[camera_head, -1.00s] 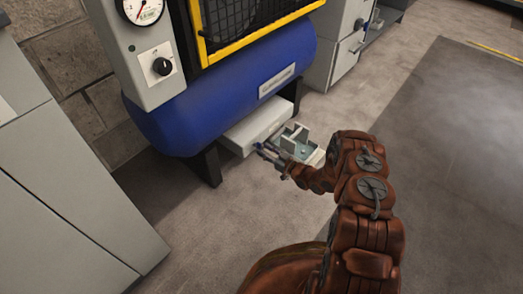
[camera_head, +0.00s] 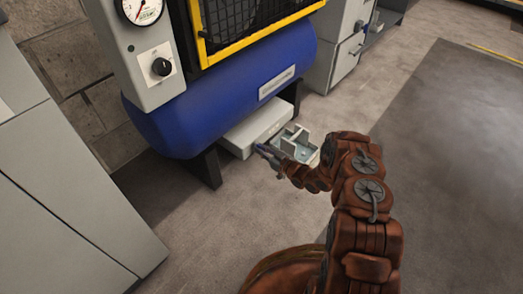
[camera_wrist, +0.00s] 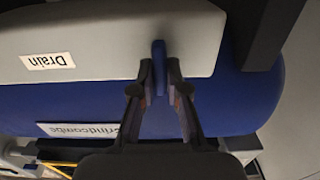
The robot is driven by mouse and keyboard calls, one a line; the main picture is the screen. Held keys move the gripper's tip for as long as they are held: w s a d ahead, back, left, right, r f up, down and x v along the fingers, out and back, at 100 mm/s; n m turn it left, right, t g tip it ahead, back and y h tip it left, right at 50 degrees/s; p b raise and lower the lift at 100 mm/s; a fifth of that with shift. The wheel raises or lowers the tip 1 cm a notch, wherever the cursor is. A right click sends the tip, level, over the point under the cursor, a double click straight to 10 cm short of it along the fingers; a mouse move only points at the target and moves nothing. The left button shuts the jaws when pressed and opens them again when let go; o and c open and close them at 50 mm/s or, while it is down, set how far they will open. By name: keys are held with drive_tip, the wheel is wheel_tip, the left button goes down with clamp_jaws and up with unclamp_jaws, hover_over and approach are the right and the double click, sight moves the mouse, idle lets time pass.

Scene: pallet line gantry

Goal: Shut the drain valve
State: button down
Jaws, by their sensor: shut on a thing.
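The drain valve's blue lever (camera_wrist: 158,52) shows in the wrist view as a narrow upright bar in front of a pale grey box (camera_wrist: 100,40). The box carries a "Drain" label (camera_wrist: 47,61), upside down in this view. My gripper (camera_wrist: 159,75) has one finger on each side of the lever and is shut on it. In the head view my gripper (camera_head: 262,151) is low at the front of the grey box (camera_head: 255,127), under the blue tank. The lever's pivot is not clear, and its lower part is hidden between the fingers.
The blue tank (camera_head: 225,108) stands above the box on dark legs (camera_head: 207,168). A pale open tray (camera_head: 303,148) is on the floor just right of my gripper. A grey cabinet (camera_head: 70,200) stands at left. Floor is clear at the right.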

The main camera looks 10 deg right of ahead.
drive_tip(key=shift+r+p, duration=0.1)
drive_tip(key=shift+p, duration=0.3)
drive_tip(key=n+p, duration=0.2)
drive_tip(key=n, duration=0.4)
drive_tip(key=n+p, duration=0.1)
drive_tip(key=n, duration=0.5)
drive_tip(key=n+p, duration=0.2)
drive_tip(key=n, duration=0.4)
drive_tip(key=shift+s+a+f+p, duration=0.15)
drive_tip(key=shift+a+f+p, duration=0.15)
drive_tip(key=shift+f, duration=0.1)
idle(0.3)
drive_tip(key=c, duration=1.2)
unclamp_jaws()
drive_tip(key=shift+d, duration=0.1)
